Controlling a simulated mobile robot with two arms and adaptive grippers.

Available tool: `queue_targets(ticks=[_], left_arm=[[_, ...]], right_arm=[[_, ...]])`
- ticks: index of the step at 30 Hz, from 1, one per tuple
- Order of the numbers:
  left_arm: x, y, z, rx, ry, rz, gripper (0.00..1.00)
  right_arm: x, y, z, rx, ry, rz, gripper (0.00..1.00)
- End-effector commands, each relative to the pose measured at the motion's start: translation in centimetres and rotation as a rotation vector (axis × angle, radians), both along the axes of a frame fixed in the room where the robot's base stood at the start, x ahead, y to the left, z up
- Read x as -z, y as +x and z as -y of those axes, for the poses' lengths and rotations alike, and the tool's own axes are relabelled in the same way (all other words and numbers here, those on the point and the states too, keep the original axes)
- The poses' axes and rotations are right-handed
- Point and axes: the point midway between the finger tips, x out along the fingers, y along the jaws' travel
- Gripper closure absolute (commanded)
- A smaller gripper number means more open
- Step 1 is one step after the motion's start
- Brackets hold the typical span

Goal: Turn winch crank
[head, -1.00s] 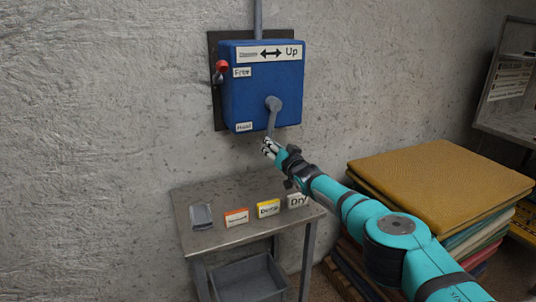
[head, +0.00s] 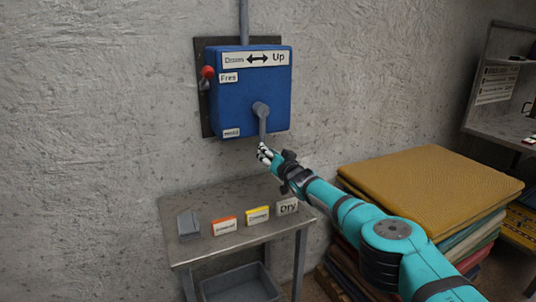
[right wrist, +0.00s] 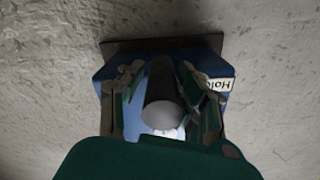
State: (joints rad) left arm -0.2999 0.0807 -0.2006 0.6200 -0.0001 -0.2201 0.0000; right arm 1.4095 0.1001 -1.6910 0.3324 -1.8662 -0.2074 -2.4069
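A blue winch box (head: 235,100) is fixed to a dark plate on the wall in the head view. Its grey crank (head: 262,122) hangs down from the hub on the box's front. My right gripper (head: 265,152) is at the crank's lower end. In the right wrist view the grey crank handle (right wrist: 162,92) stands between the two fingers of my right gripper (right wrist: 162,110). A gap shows beside the handle, so the fingers look open around it. Whether one finger touches it is unclear. My left gripper is not in view.
A red-knobbed lever (head: 208,73) is on the box's left side. Below stands a metal table (head: 200,250) with several small labelled blocks and a grey bin (head: 242,284) underneath. A stack of rugs (head: 425,185) is at the right, beneath my right arm.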

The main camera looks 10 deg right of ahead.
Motion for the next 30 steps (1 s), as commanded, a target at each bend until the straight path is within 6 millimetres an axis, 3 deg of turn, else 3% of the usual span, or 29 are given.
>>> queue_targets(ticks=[3,17,30], left_arm=[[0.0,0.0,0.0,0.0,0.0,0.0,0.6],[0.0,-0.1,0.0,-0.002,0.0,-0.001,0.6],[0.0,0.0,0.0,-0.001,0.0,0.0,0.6]], right_arm=[[-0.5,0.0,0.0,-0.002,0.004,0.009,0.49],[-0.6,0.0,-0.2,-0.003,0.004,0.005,0.49],[-6.0,-0.1,-0.5,-0.008,0.008,0.005,0.49]])
